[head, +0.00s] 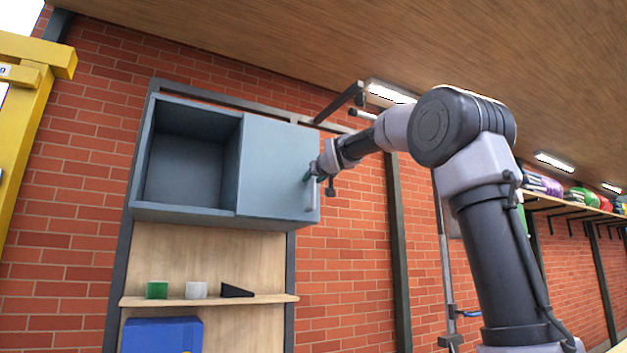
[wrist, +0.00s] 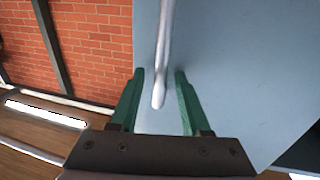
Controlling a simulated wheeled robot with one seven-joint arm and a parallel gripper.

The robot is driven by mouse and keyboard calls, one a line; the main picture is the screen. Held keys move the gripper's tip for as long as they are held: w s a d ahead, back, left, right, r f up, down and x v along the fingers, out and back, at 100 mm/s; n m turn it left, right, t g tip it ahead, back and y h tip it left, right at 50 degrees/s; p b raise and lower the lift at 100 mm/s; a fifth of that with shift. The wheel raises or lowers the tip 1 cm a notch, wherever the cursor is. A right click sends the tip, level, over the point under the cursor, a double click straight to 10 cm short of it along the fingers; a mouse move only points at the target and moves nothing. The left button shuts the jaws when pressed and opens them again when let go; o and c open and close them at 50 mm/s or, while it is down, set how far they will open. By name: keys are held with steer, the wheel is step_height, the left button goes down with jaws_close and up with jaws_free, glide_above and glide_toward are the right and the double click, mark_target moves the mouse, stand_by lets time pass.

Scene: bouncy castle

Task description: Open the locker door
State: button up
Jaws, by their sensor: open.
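The grey-blue locker (head: 188,212) hangs on the brick wall, with an open empty compartment on its left. Its door (head: 272,165) covers the right part and looks closed. The door has a slim vertical bar handle (head: 311,197) near its right edge. My gripper (head: 318,175) is at the handle's upper part. In the wrist view, the gripper (wrist: 158,85) is open, with one green finger on each side of the handle (wrist: 162,60). The handle's end lies between the fingers, and I see a gap on both sides. The door (wrist: 235,80) fills the right of that view.
Below the locker, a wooden shelf (head: 210,301) holds a green block (head: 157,290), a white block (head: 196,290) and a black wedge (head: 236,290). A blue box (head: 162,335) stands beneath. A metal post (head: 398,240) rises right of the locker. The space before the open compartment is clear.

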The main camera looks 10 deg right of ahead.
jaws_close()
stand_by(1.4)
